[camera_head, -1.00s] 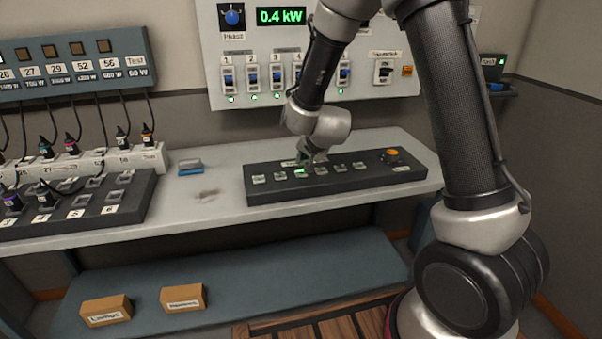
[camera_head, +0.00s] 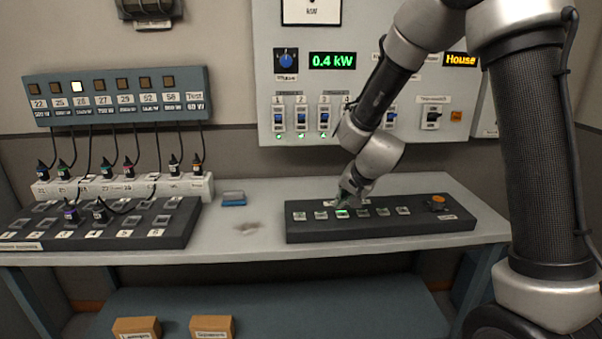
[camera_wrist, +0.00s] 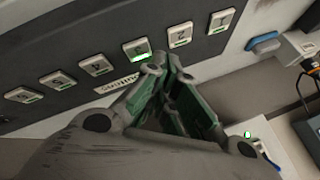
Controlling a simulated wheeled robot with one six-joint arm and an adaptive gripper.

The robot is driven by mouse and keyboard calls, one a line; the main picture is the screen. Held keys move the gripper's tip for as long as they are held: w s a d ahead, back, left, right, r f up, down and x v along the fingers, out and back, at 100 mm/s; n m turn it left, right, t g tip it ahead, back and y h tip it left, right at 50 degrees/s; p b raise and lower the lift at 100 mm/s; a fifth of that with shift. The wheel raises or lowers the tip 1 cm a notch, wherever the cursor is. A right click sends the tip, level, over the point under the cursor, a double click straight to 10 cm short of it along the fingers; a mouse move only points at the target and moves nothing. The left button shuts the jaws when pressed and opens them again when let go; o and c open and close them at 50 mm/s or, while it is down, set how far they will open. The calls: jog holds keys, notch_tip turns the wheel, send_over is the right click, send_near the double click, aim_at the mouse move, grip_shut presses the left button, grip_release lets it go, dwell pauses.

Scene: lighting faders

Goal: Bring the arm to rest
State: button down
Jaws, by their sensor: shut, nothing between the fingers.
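My gripper (camera_head: 345,200) is at the end of my bent arm, low over the black button console (camera_head: 460,224) on the bench. In the wrist view its two fingers (camera_wrist: 168,66) are together at the tips, with nothing between them. The fingertips are beside a green-lit button (camera_wrist: 137,51); I cannot tell whether they touch it. The same lit button (camera_head: 343,212) is third from the left in the head view. The other buttons in the row have dimmer strips. The fingers and wrist hide part of the console.
A switch panel (camera_head: 450,150) with a "0.4 kW" display (camera_head: 332,61) is on the wall close behind my arm. A patch box (camera_head: 180,228) with cables stands at left. A blue-topped block (camera_head: 233,198) lies on the bench (camera_head: 262,190). Two cardboard boxes (camera_head: 137,327) (camera_head: 212,326) are below.

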jog(key=s+d+r+n+g, duration=0.2)
jog(key=s+n, duration=0.1)
jog(key=s, duration=0.4)
jog(key=s+d+r+n+g, duration=0.1)
jog(key=s+r+n+g, duration=0.15)
jog(key=s, duration=0.55)
jog(key=s+d+r+t+h, duration=0.1)
jog(key=s+d+r+h, duration=0.1)
jog(key=s+d+r, duration=1)
jog(key=s+d, duration=0.2)
jog(key=s, duration=0.3)
jog(key=shift+d+r+t, duration=0.3)
jog(key=shift+r+t, duration=0.05)
